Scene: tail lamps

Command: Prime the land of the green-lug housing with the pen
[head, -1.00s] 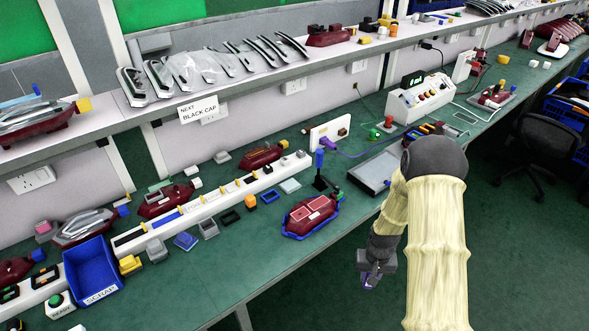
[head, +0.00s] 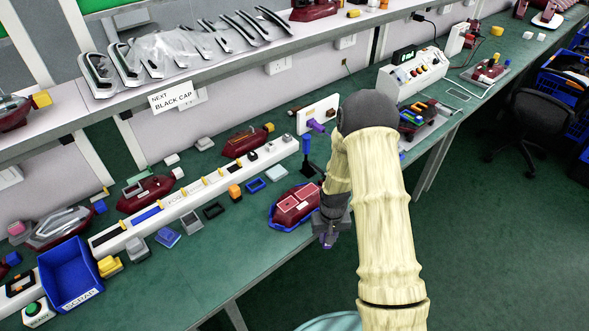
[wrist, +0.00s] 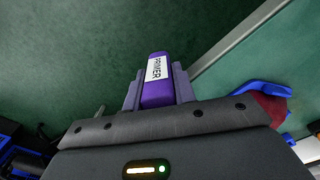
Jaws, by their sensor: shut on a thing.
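My gripper (head: 330,234) is shut on the purple primer pen (head: 327,241), just off the bench's front edge. In the wrist view the pen (wrist: 156,82) stands between the fingers with its white PRIMER label showing; its tip cannot be made out. The dark red housing (head: 297,206), with two lighter red rectangular areas on top, sits in a blue cradle (head: 272,219) directly left of my gripper. My arm covers its right end, so its green lug is hidden now. Part of the housing (wrist: 272,107) shows at the right of the wrist view, apart from the pen.
A blue upright post (head: 307,146) stands behind the housing. A white block with a purple piece (head: 315,126) is farther back. Other dark red housings (head: 247,141) line the bench left of it. A blue SCRAP bin (head: 68,272) is at front left.

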